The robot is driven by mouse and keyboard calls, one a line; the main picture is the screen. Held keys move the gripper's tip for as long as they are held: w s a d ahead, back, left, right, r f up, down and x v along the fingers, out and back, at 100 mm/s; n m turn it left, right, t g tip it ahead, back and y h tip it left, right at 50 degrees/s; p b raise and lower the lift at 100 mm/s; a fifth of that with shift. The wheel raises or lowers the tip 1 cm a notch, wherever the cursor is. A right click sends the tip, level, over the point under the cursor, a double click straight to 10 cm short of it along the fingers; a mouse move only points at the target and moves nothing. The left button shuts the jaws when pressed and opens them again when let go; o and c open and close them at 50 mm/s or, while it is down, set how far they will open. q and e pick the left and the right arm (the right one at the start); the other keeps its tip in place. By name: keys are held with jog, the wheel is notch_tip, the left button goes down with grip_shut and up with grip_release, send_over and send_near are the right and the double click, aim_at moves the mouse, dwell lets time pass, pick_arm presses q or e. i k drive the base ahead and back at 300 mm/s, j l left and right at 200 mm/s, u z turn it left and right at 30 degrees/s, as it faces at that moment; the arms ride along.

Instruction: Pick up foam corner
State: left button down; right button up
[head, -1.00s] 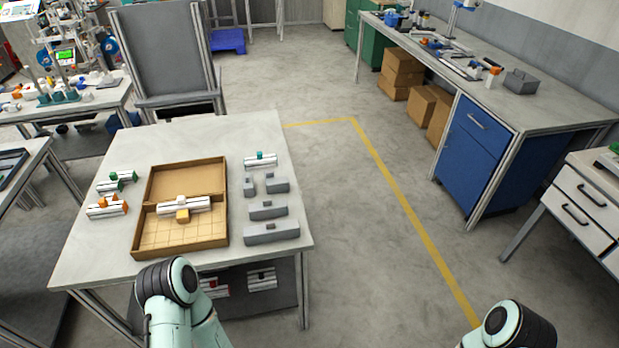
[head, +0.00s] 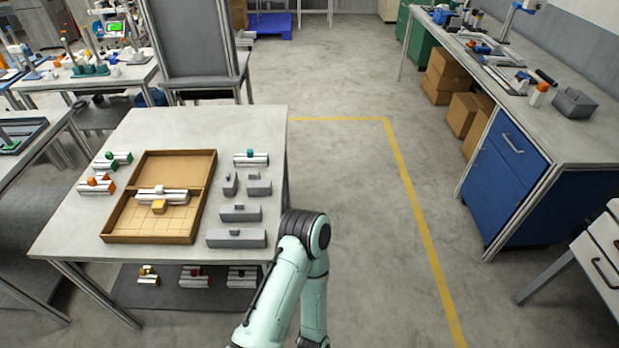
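Neither of my grippers shows. Only a bent, pale green link of one of my arms is in view, at the table's front right corner.
A blue-cabinet workbench (head: 506,180) stands right; floor between is clear.

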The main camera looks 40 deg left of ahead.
aim_at(255, 187)
jog(key=i+l+u, duration=0.2)
jog(key=i, duration=0.2)
jog(key=i+l+u, duration=0.25)
jog(key=i, duration=0.15)
jog(key=i+l+u, duration=0.2)
jog(key=i, duration=0.2)
jog(key=i+u, duration=0.2)
jog(key=u, duration=0.2)
jog(key=i+u, duration=0.2)
jog(key=u, duration=0.15)
jog(key=i+u, duration=0.15)
jog(key=u, duration=0.25)
jog(key=i+l+u, duration=0.1)
jog(key=u, duration=0.3)
jog(key=i+l+u, duration=0.1)
jog(key=i+u, duration=0.15)
jog(key=u, duration=0.25)
jog(key=i+l+u, duration=0.2)
jog(key=u, duration=0.25)
jog(key=i+l+u, duration=0.2)
jog(key=u, duration=0.3)
